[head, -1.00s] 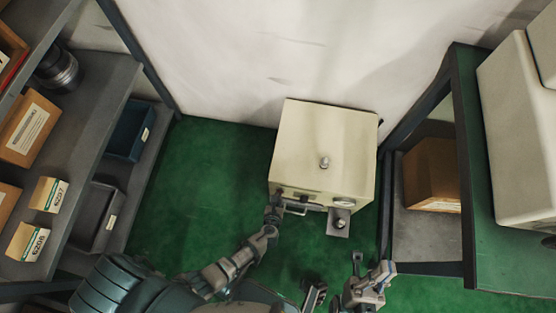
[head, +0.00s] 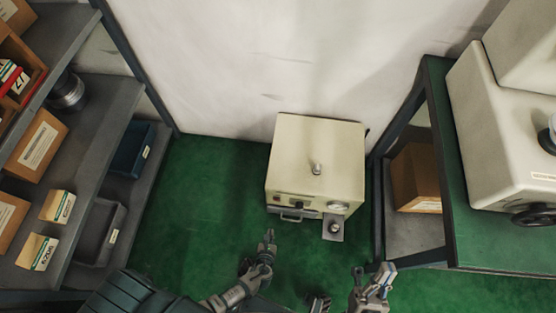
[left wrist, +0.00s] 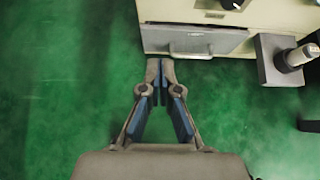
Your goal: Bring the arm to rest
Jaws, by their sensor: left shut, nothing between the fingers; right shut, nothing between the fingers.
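My left gripper (head: 269,238) is shut and empty, in front of the cream box-shaped cabinet (head: 316,160) and apart from it. In the left wrist view my left gripper (left wrist: 160,66) has its fingertips together just below the cabinet's front handle plate (left wrist: 190,41). My right gripper (head: 371,274) is at the bottom of the head view, right of the left one, shut and holding nothing. The cabinet stands on the green floor (head: 210,185) against the pale wall, with a knob on top.
A small grey bracket with a knob (head: 334,228) juts from the cabinet's front right. Shelves (head: 112,110) with boxes and bins stand at the left. A green-topped bench (head: 440,130) with a cream machine (head: 500,130) stands at the right, with a cardboard box (head: 415,178) under it. Floor left of the cabinet is clear.

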